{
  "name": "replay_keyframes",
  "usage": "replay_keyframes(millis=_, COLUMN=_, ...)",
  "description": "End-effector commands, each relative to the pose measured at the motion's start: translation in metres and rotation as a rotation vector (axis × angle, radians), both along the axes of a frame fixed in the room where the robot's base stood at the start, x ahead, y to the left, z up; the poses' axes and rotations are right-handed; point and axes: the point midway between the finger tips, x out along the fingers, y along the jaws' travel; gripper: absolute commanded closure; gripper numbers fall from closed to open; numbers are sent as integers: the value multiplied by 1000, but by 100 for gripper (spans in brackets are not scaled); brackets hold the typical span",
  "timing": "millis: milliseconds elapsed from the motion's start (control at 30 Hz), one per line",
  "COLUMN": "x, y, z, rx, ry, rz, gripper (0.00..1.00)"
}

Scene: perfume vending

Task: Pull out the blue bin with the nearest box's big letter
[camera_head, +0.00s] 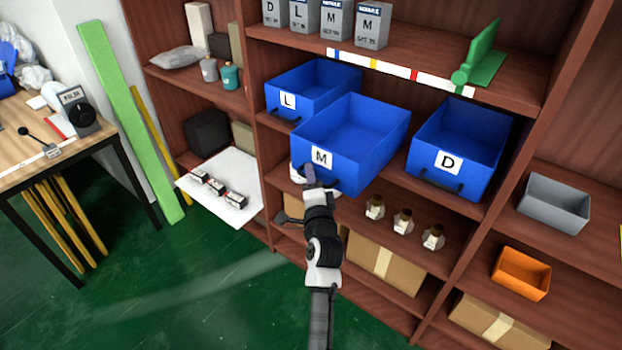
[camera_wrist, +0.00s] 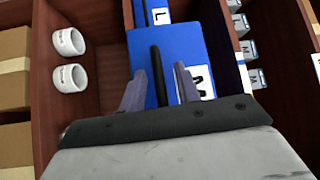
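Three blue bins stand on the middle shelf: the L bin (camera_head: 335,75) at left, the M bin (camera_head: 365,125) in the middle and the D bin (camera_head: 475,135) at right. The M bin juts out past the others, over the shelf edge. My gripper (camera_head: 308,178) is at its front, below the M label. In the wrist view my gripper (camera_wrist: 159,78) has its two fingers apart, one on each side of the black handle (camera_wrist: 156,62), with gaps visible. Grey boxes marked D (camera_head: 272,12), L (camera_head: 304,14), M (camera_head: 337,19) and M (camera_head: 371,25) stand on the upper shelf.
Three small bottles (camera_head: 403,222) stand below the bins. A white board (camera_head: 235,175) with small dark items sticks out at left. A grey bin (camera_head: 553,205) and an orange bin (camera_head: 521,273) are at right. The green floor (camera_head: 200,290) in front is clear.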

Motion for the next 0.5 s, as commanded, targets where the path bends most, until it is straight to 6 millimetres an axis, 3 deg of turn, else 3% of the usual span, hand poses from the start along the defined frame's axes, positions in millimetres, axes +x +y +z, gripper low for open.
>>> replay_keyframes(millis=267, x=-20, y=-3, z=-6, rx=1, ry=1, rz=-1, gripper=68)
replay_keyframes(millis=500, x=-72, y=-13, z=-14, rx=0, ry=2, rz=-2, gripper=68)
